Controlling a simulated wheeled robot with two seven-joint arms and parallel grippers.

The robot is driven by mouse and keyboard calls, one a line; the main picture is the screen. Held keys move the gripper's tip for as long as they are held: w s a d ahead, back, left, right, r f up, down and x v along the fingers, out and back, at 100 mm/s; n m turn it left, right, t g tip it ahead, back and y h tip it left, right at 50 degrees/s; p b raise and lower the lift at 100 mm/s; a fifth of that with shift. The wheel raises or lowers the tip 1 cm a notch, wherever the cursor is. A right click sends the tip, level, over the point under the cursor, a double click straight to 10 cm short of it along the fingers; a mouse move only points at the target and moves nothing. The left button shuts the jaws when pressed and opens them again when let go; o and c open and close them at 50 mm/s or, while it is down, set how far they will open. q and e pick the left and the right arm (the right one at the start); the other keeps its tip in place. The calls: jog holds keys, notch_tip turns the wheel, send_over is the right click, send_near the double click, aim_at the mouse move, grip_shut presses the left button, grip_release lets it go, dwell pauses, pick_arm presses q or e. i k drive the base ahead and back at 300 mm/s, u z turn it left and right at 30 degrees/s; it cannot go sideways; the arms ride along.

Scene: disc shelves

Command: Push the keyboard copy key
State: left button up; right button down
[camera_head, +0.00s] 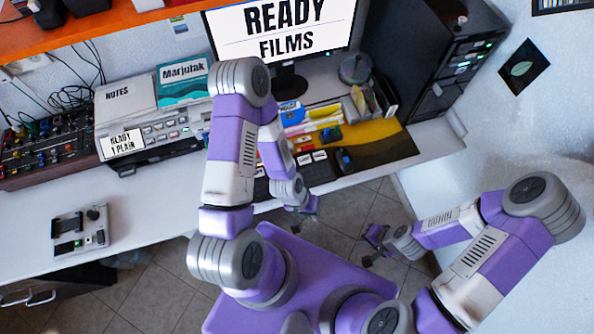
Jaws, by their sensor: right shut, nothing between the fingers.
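A dark keyboard (262,190) lies on the desk below the monitor, mostly hidden behind my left arm. A few pale keys (304,159) show to the right of that arm; their labels are too small to read. My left gripper (311,209) hangs by the front edge of the desk, just below the keyboard, apart from the keys as far as I can see. Its jaws are too small to judge. My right gripper (370,246) is shut and empty, over the floor in front of the desk.
The monitor (281,32) reads "READY FILMS". A printer-like machine (150,142) reading "READY 1 PLAIN" and a small button box (80,231) stand left. A black tower (433,60) stands right. The desk's front left is mostly clear.

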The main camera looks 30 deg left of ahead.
aim_at(259, 173)
jog(key=u, duration=0.95)
jog(key=k, duration=0.2)
jog(key=u, duration=0.5)
